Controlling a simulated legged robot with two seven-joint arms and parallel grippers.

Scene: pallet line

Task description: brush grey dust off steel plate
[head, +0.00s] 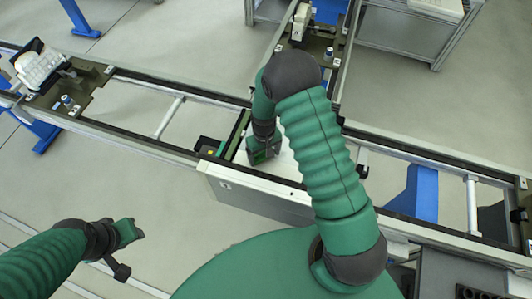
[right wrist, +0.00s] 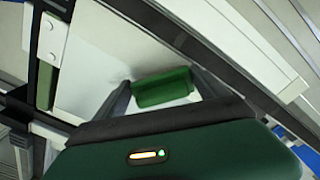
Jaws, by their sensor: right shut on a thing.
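The steel plate (head: 285,172) is a pale flat sheet on the line's middle section, partly hidden by my right arm. It fills much of the right wrist view (right wrist: 100,62). My right gripper (head: 262,153) is low over the plate. In the right wrist view its two dark fingers are shut on a green block, the brush (right wrist: 163,88), held at the plate's surface; whether its underside touches cannot be told. A faint greyish shade shows on the plate beside the brush; I cannot tell dust from shadow. My left gripper (head: 128,236) is off the line at lower left; its jaws are unclear.
Conveyor rails (head: 160,118) run across the view, with a side branch going away at the top. A pallet with white parts (head: 40,66) stands at far left. Floor at left is clear.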

